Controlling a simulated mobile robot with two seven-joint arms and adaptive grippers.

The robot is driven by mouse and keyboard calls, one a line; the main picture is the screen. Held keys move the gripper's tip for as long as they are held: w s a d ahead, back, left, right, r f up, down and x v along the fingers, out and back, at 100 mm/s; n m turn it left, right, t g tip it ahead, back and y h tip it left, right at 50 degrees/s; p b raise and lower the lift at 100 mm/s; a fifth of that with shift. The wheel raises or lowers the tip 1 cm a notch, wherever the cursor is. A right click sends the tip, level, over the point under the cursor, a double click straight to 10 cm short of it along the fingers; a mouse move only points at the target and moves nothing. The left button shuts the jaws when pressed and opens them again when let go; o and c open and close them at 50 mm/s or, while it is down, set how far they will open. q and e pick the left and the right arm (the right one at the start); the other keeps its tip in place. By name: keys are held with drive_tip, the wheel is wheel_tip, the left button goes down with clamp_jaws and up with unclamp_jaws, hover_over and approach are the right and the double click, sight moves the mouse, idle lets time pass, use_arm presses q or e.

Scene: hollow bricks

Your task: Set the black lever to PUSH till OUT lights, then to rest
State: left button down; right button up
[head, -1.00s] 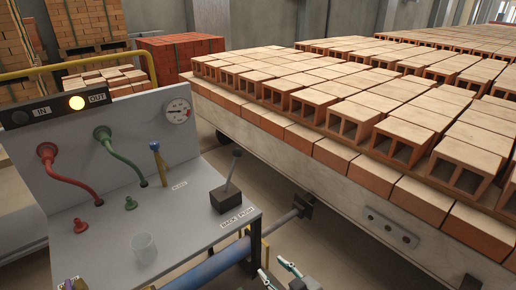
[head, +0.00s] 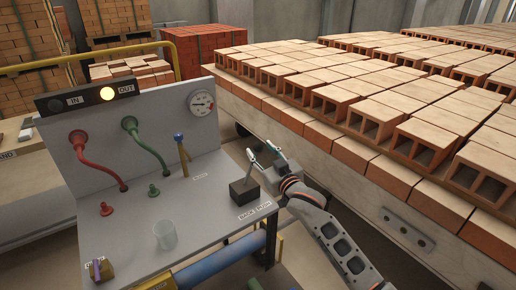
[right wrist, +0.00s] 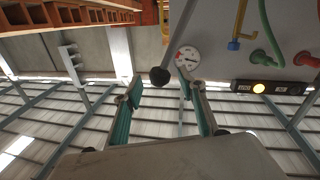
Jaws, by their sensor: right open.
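The black lever (right wrist: 159,75) shows its round dark knob between my right fingertips in the right wrist view. In the head view its black base block (head: 244,190) stands at the panel's right front, by the labels BACK and PUSH (head: 264,206). My right gripper (head: 262,150) is open at the lever's top, with a finger either side; contact cannot be told. The gripper partly hides the stick, so its tilt is unclear. The OUT lamp (head: 107,93) glows yellow and the IN lamp (head: 56,105) is dark. My left gripper is not in view.
The grey console carries a gauge (head: 201,103), red hose (head: 98,162), green hose (head: 148,149), blue-handled valve (head: 181,155) and clear cup (head: 165,235). A purple-topped knob (head: 98,269) is at the front left. A cart of hollow bricks (head: 375,115) stands close behind and right.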

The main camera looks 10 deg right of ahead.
drive_tip(key=shift+x, duration=1.45)
drive_tip(key=shift+c, duration=0.4)
clamp_jaws()
drive_tip(key=s+a+r+n, duration=0.1)
drive_tip(key=s+a+n, duration=0.1)
drive_tip(key=a+n, duration=0.3)
drive_tip(key=shift+s+a+t+y, duration=0.15)
drive_tip(key=shift+a+t+y, duration=0.15)
drive_tip(key=shift+r, duration=0.1)
drive_tip(key=shift+o, duration=0.4)
unclamp_jaws()
